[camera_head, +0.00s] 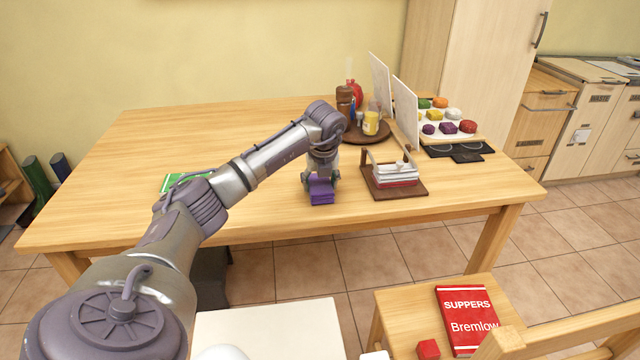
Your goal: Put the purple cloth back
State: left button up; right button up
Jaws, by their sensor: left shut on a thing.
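The purple cloth (321,193) is a small folded stack near the front edge of the wooden table. My left gripper (320,180) comes down over it from above and is shut on it. The cloth's lower part shows beneath the fingers; I cannot tell whether it touches the table top. Just right of it stands a brown wooden holder (416,190) with upright sides, holding folded white and red cloths (394,175). My right gripper is not in view.
Behind the holder, a round brown tray (377,138) carries bottles and jars. White panels (405,112) and a rack of coloured pieces (450,120) stand to its right. A green item (184,182) lies left, partly behind my arm. The table's left half (170,140) is mostly clear.

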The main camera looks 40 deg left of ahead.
pick_arm(q)
jog(key=shift+f, duration=0.2)
jog(key=o, duration=1)
